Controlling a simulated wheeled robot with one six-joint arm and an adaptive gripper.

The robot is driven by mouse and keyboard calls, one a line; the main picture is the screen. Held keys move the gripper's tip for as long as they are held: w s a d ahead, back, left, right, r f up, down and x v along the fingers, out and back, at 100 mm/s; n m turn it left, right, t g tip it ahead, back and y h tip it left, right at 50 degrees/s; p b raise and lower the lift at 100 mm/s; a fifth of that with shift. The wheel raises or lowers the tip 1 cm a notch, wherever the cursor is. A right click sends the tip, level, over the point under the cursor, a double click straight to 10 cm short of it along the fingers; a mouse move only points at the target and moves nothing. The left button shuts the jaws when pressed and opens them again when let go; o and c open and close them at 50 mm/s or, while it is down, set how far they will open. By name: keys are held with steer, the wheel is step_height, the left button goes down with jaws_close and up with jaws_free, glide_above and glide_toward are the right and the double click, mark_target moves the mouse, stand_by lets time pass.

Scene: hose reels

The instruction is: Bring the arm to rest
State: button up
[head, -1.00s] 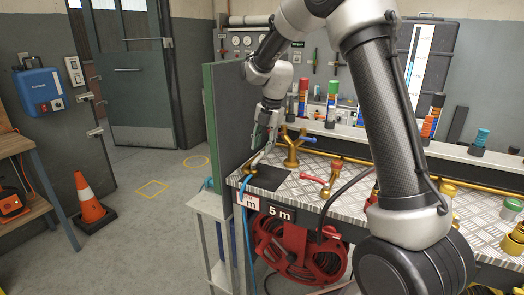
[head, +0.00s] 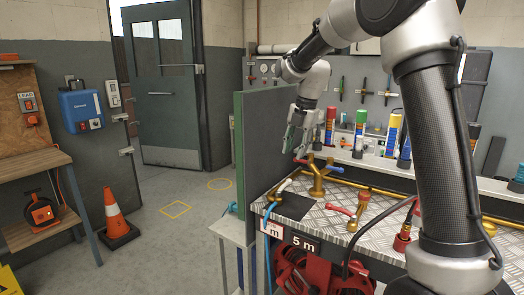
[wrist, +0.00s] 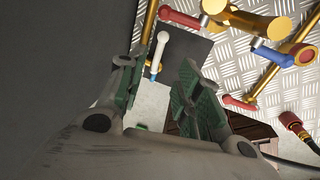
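My gripper (head: 297,150) hangs above the metal-plated bench (head: 275,240), near its left end, fingers pointing down. In the wrist view its two green-padded fingers (wrist: 160,88) stand apart with nothing between them. A blue hose with a white end (head: 285,186) lies over the bench's left edge below the gripper, apart from it. The white end (wrist: 162,40) also shows in the wrist view, over a dark patch (wrist: 185,48). My arm reaches across from the right of the head view.
A green-edged panel (head: 238,150) stands just left of the gripper. Brass taps (head: 318,180) with red and blue levers stand on the bench to the right. Red reels (head: 300,275) hang below. An orange cone (head: 115,215) stands on the floor, which is open towards the door.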

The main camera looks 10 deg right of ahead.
steer(key=s+d+m+t, duration=0.1)
steer(key=s+d+m, duration=0.2)
steer(key=s+m, duration=0.6)
steer(key=s+d+r+m+t+h, duration=0.1)
steer(key=s+d+m, duration=0.3)
steer(key=s+m, duration=0.5)
steer(key=s+d+r+m, duration=0.1)
steer(key=s+d+m, duration=0.3)
steer(key=s+m, duration=0.5)
steer(key=s, duration=0.8)
steer(key=shift+s+r+t+h, duration=0.25)
steer(key=shift+s+t+h, duration=0.05)
steer(key=shift+t, duration=0.1)
